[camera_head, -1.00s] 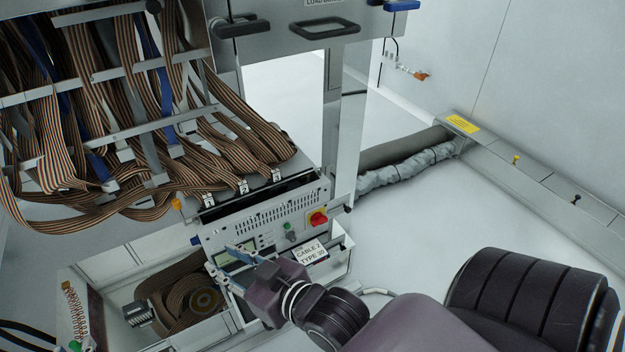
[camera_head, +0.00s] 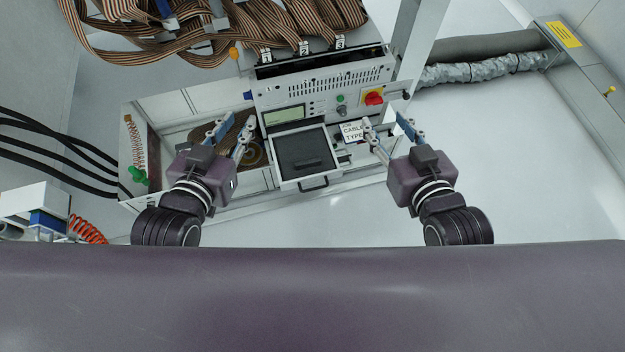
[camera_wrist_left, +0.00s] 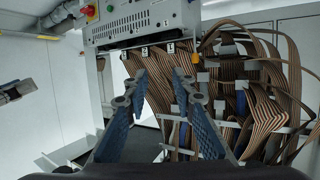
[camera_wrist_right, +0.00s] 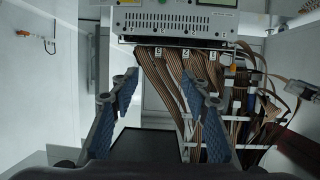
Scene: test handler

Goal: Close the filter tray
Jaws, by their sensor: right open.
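The filter tray (camera_head: 331,174) is pulled out from the front of the grey control unit, below its display. It is a light drawer with a dark filter inside and a black handle (camera_head: 314,184) on its front. My left gripper (camera_head: 235,124) is to the left of the tray, apart from it, with its blue fingers spread and nothing between them. My right gripper (camera_head: 385,122) is to the right of the tray, also open and empty. The wrist views show both pairs of fingers apart; I cannot clearly make out the tray there.
The control unit (camera_head: 325,82) carries a red knob (camera_head: 374,98) and buttons. A brown cable coil (camera_head: 255,152) lies in the open box behind my left gripper. Ribbon cables (camera_head: 200,45) hang above. The floor on the right is clear.

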